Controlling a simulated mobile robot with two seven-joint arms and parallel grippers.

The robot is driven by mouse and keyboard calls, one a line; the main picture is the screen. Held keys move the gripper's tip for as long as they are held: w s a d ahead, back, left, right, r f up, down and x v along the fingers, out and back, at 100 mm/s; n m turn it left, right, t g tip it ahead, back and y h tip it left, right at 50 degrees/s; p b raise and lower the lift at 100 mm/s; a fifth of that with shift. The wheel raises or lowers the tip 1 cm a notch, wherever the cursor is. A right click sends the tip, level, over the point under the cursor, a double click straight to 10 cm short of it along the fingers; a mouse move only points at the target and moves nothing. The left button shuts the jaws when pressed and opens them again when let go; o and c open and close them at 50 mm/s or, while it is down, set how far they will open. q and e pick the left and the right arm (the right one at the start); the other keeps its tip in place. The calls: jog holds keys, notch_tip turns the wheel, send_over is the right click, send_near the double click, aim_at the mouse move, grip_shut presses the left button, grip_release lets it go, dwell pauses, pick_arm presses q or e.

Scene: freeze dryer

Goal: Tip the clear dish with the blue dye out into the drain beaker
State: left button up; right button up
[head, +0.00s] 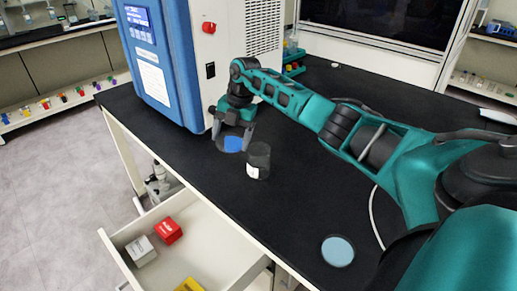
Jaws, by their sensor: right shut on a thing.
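My right gripper (233,131) is shut on a small clear dish (221,146) with blue dye (234,143) in it. It holds the dish beside the freeze dryer's front corner, fingers pointing down. The drain beaker (258,161), dark with a white label, stands upright on the black bench just right of the dish. In this view the dish's right edge comes close to the beaker's rim; I cannot tell whether they touch. The dish looks about level, though its tilt is hard to judge. My left gripper is not in view.
The blue and white freeze dryer (163,68) stands behind on the black bench (285,205). A pale blue round disc (338,251) lies at the bench's near right. An open drawer (205,247) with red, white and yellow boxes juts out at the front.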

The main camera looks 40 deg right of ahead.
aim_at(236, 145)
jog(key=shift+s+d, duration=0.15)
jog(key=shift+d, duration=0.1)
jog(key=shift+s+d+r+y, duration=0.1)
jog(key=shift+y, duration=0.2)
jog(key=shift+s+d, duration=0.1)
jog(key=shift+d, duration=0.1)
jog(key=shift+t, duration=0.3)
jog(key=shift+s+d+r+y, duration=0.1)
jog(key=shift+d+y, duration=0.1)
jog(key=shift+y, duration=0.1)
jog(key=shift+s+d+r+t+y, duration=0.1)
jog(key=shift+s+d+t+y, duration=0.15)
jog(key=shift+t+y, duration=0.05)
dwell(0.3)
jog(key=shift+s+d+r+t+y, duration=0.15)
jog(key=shift+s+d+t+y, duration=0.15)
jog(key=shift+d+y, duration=0.15)
dwell(1.0)
jog(key=shift+s+d+r+y, duration=0.1)
jog(key=shift+s+d+y, duration=0.15)
jog(key=shift+d, duration=0.15)
dwell(0.8)
jog(key=shift+s+d+t+y+b, duration=0.4)
jog(key=shift+d+t+b, duration=0.1)
jog(key=shift+b, duration=0.1)
dwell(0.7)
